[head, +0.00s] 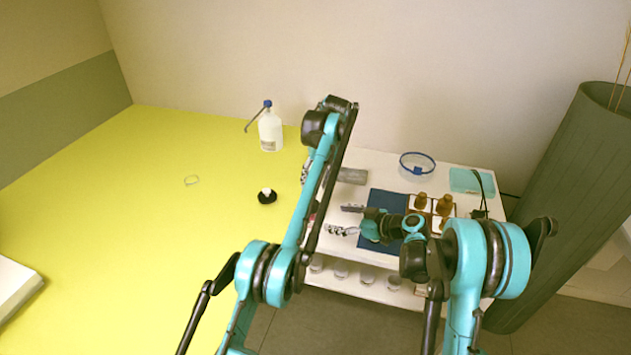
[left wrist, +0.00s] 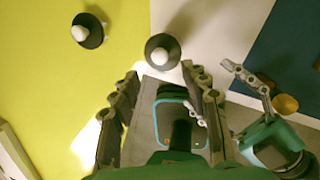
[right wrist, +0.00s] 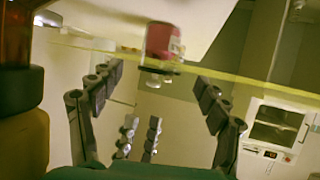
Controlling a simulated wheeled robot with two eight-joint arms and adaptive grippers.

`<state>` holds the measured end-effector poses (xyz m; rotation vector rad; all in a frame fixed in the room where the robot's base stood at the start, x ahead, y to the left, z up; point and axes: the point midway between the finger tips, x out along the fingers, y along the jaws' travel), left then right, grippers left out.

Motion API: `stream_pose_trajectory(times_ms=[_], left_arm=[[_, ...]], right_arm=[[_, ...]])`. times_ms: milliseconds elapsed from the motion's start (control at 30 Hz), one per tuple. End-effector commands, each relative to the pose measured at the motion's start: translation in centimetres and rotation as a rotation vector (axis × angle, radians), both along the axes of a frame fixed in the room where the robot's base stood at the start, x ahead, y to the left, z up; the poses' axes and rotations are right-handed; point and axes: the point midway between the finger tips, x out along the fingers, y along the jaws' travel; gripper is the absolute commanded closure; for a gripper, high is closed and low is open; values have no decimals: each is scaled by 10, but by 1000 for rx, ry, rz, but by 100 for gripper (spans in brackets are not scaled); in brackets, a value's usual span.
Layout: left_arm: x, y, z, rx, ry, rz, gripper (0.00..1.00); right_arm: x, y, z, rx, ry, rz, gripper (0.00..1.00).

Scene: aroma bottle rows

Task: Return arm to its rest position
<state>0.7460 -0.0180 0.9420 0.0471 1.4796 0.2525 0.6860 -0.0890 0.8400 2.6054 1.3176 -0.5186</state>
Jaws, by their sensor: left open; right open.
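My left arm arches up in the head view, and its gripper is mostly hidden behind the arm. In the left wrist view my left gripper (left wrist: 165,88) is open, with nothing between its fingers. My right gripper (head: 343,219) is open and empty over the white table, left of the blue mat (head: 383,203). The right wrist view also shows its spread fingers (right wrist: 158,92). Two amber bottles, one left (head: 421,201) and one right (head: 445,205), stand on the white table beside the mat.
A white wash bottle (head: 270,131) and a black disc with a white knob (head: 267,197) stand on the yellow table (head: 120,220). A blue-rimmed bowl (head: 417,164) and a teal box (head: 470,181) are at the white table's back. A tall green vase (head: 560,190) stands right.

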Motion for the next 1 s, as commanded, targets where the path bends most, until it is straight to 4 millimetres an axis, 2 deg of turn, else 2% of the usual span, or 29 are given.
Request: stream_pose_trajectory(times_ms=[367,533,667,767,867,1000], left_arm=[[0,0,1,0,-1,3,54],[-1,8,17,-20,-33,95,54],[-8,27,48,-67,-104,301,54],[-22,46,75,-124,-173,522,54],[-42,66,97,-187,-237,744,54],[-81,94,118,-285,-315,1058,54]], right_arm=[[0,0,0,0,1,0,24],[-7,1,11,-13,38,-18,24],[-25,2,30,-42,115,-63,24],[-47,2,48,-72,192,-114,24],[-70,-1,64,-101,262,-176,24],[-108,-7,81,-142,347,-267,24]])
